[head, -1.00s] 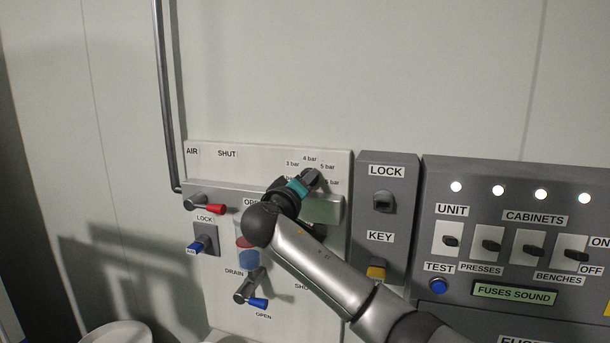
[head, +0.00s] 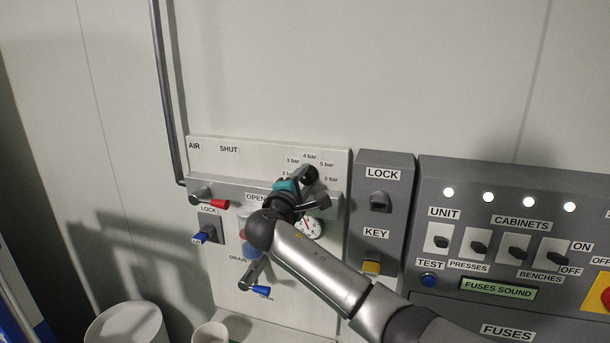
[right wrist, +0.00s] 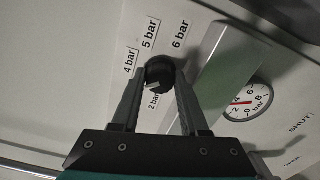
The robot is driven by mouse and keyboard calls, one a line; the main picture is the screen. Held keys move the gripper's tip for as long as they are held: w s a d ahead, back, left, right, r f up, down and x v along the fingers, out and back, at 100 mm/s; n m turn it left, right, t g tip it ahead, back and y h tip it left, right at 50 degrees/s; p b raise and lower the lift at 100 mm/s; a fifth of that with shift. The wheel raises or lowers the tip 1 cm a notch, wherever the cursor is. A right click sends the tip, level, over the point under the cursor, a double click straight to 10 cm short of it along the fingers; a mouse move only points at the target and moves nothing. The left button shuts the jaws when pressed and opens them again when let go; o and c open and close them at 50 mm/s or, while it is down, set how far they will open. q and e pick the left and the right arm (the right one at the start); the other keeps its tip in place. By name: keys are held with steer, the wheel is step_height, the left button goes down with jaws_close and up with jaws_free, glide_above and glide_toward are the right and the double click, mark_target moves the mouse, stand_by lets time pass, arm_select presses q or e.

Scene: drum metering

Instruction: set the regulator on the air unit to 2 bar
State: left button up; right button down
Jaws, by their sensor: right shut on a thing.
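The regulator knob (head: 309,174) is dark and round, on the pale air unit panel (head: 265,160), with bar labels around it. My right gripper (right wrist: 160,84) is shut on the knob, one finger on each side in the right wrist view. A pale mark on the knob (right wrist: 160,72) faces the "2 bar" label; its exact alignment is unclear. The round white gauge (right wrist: 248,102) has a red needle near the 2. The gauge also shows in the head view (head: 311,227), partly behind my gripper. My left gripper is not in view.
A red-handled valve (head: 210,200), a blue-handled lock (head: 206,234) and a blue-handled drain valve (head: 256,287) sit left of and below my right arm. A grey lock-and-key box (head: 383,226) and a switch panel (head: 515,190) stand to the right.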

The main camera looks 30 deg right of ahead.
steer(key=n, duration=0.6)
steer(key=shift+n, duration=0.3)
steer(key=n, duration=0.5)
steer(key=shift+n, duration=0.4)
steer(key=shift+f, duration=0.1)
steer(key=shift+c, duration=2.1)
jaws_free()
steer(key=shift+a, duration=0.1)
steer(key=b+v, duration=0.2)
steer(key=v, duration=1.3)
steer(key=shift+s, duration=0.1)
